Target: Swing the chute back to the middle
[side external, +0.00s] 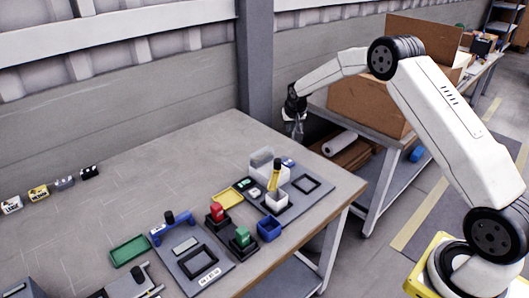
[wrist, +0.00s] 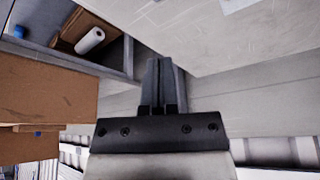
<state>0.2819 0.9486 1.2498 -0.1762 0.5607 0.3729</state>
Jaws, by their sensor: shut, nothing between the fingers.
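My gripper (side external: 295,128) is in the air beyond the back right edge of the workbench, near the grey post, away from the parts on the bench. In the wrist view its two fingers (wrist: 164,68) are together with nothing between them. A yellow upright piece (side external: 274,176) stands over a small white cup on the dark grey plate at the bench's right; it may be the chute, but it is too small to tell which way it points. The wrist view does not show it.
The workbench (side external: 120,195) carries a green tray (side external: 129,250), red and green buttons, a yellow tray (side external: 227,198), a blue bin (side external: 269,228) and a blue bar with a black knob. Cardboard boxes (side external: 365,103) stand on the neighbouring bench. The bench's back middle is clear.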

